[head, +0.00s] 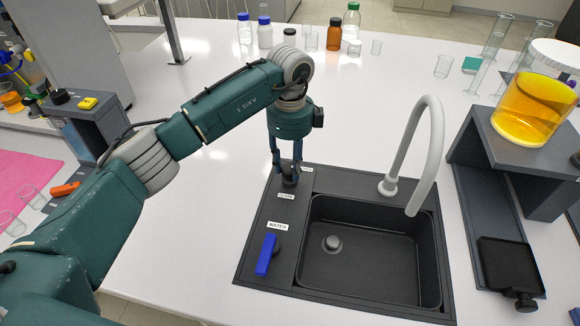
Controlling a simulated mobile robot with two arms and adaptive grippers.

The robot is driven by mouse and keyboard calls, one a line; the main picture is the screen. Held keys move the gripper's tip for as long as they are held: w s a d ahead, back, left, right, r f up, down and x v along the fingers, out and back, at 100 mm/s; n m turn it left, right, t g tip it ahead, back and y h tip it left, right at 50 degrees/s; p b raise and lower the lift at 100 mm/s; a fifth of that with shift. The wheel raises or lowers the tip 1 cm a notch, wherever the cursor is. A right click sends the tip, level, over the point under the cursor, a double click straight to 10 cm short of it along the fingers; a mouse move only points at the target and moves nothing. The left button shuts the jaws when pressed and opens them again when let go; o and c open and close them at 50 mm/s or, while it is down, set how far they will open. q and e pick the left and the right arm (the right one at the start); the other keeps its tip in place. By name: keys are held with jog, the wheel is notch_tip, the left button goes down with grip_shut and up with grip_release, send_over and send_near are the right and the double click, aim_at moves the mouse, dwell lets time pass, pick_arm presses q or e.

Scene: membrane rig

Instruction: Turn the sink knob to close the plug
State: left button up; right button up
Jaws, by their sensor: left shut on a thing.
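The black sink (430,292) is set in the white bench, with a grey curved faucet (432,150) behind its basin. A round plug (332,243) shows on the basin floor; I cannot tell whether it is raised or seated. A small dark knob (290,184) sits on the sink's left rim, at the back, beside labels, one reading "CLOSE". My left gripper (289,176) points down over this knob and is shut on it, and its fingers hide part of it. A blue lever (266,255) by the "WATER" label is nearer on the same rim. My right gripper is not in view.
A grey stand (520,130) with a beaker of orange liquid (535,108) is right of the sink. Bottles and glassware, including a brown bottle (334,35), stand at the back. The bench between them and the sink is clear.

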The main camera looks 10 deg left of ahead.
pick_arm(q)
jog(key=m+b, duration=0.2)
jog(key=m, duration=0.1)
jog(key=shift+w+m, duration=0.1)
jog(key=shift+m, duration=0.3)
jog(key=m+b, duration=0.1)
jog(key=m, duration=0.2)
jog(key=shift+b, duration=0.35)
jog(key=m+b, duration=0.2)
jog(key=m, duration=0.5)
jog(key=shift+b, duration=0.3)
jog(key=m+b, duration=0.1)
jog(key=m, duration=0.3)
jog(key=shift+r, duration=0.1)
jog(key=shift+m+b, duration=0.5)
jog(key=shift+m, duration=2.2)
jog(key=o, duration=1.2)
jog(key=shift+c, duration=0.2)
